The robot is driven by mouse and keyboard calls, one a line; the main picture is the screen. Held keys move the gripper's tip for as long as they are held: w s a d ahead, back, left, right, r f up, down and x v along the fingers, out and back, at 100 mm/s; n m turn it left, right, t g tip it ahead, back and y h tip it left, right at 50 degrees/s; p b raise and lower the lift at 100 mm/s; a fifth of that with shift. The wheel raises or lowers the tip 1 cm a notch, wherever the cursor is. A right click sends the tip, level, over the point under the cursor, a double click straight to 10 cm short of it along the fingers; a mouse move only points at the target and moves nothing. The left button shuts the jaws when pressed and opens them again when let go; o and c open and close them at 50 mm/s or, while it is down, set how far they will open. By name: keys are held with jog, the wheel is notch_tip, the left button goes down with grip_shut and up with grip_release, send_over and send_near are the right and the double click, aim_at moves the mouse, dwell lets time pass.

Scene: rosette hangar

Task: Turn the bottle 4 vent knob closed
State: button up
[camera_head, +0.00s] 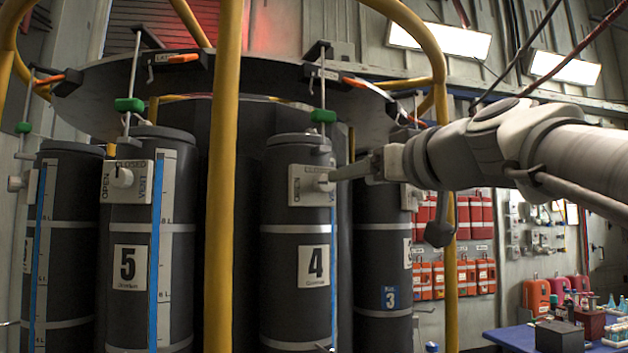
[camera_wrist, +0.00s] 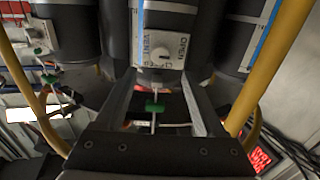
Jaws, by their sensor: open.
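Bottle 4 (camera_head: 285,255) is a dark upright cylinder with a white "4" label in the head view. Its white vent plate (camera_head: 302,186) is near the top, with OPEN lettered at its left. The vent knob (camera_head: 323,182) sticks out from this plate, partly hidden by my gripper (camera_head: 343,174). In the wrist view, which is upside down, the plate (camera_wrist: 176,47) reads VENT and OPEN, and the pale knob (camera_wrist: 160,54) is ahead of my gripper (camera_wrist: 160,78), roughly centred between its spread fingers. I cannot tell whether the fingers touch the knob or which way it is turned.
A yellow post (camera_head: 224,180) stands left of bottle 4, and another (camera_head: 447,235) to its right. Bottle 5 (camera_head: 120,225) and bottle 3 (camera_head: 377,290) flank it. A dark round plate with green clips (camera_head: 323,116) and orange-handled levers hangs above. A blue table (camera_head: 512,337) stands lower right.

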aim_at(327, 184)
jog(key=p+x, duration=0.2)
jog(key=x, duration=0.7)
jog(key=shift+w+a, duration=0.15)
jog(key=shift+w, duration=0.1)
jog(key=shift+c, duration=0.4)
grip_shut()
